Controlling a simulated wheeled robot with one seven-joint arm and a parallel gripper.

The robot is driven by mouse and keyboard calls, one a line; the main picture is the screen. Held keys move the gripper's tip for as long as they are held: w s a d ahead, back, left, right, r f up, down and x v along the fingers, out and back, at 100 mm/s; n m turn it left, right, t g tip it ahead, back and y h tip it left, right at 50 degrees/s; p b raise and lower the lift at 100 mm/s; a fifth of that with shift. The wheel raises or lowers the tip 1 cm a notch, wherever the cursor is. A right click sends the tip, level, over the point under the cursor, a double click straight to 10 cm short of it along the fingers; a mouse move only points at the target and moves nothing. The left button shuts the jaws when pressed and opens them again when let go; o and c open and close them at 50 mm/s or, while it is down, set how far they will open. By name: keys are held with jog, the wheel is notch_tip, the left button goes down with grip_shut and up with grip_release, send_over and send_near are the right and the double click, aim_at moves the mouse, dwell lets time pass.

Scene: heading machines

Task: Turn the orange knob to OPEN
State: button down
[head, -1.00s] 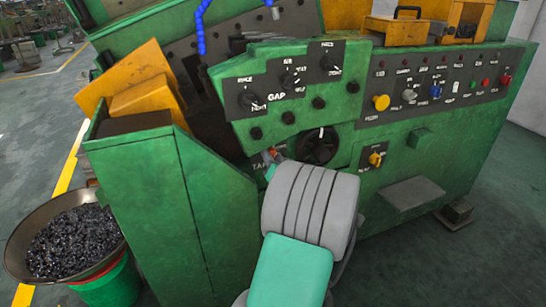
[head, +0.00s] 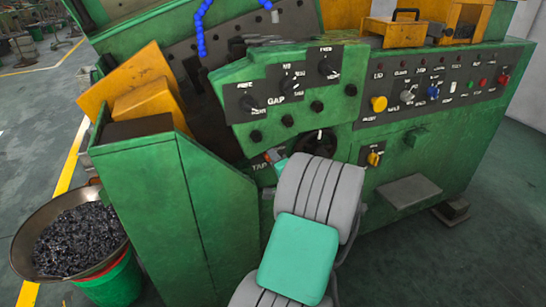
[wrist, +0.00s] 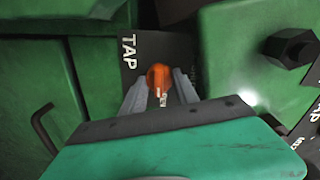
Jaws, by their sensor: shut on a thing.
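The orange knob (wrist: 160,77) sits on a dark plate (wrist: 133,62) marked TAP, between the two grey fingers of my gripper (wrist: 160,88) in the wrist view. The fingers are shut on the knob, one on each side. A pale mark on the knob points toward the bottom of the picture. In the head view my gripper (head: 276,158) is at the TAP plate on the green machine front (head: 232,138), and my arm hides most of the knob there. I cannot read an OPEN label.
A dark round handwheel (head: 320,142) is just right of my gripper. A yellow switch (head: 375,155) and a yellow button (head: 379,104) are further right. In the wrist view a black bolt (wrist: 292,47) stands out at right and a bent hook (wrist: 42,125) at left.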

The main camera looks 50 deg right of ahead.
dwell(0.4)
jog(key=c, duration=0.9)
grip_release()
jog(key=v, duration=0.7)
jog(key=shift+s+a, duration=0.2)
jog(key=shift+s, duration=0.15)
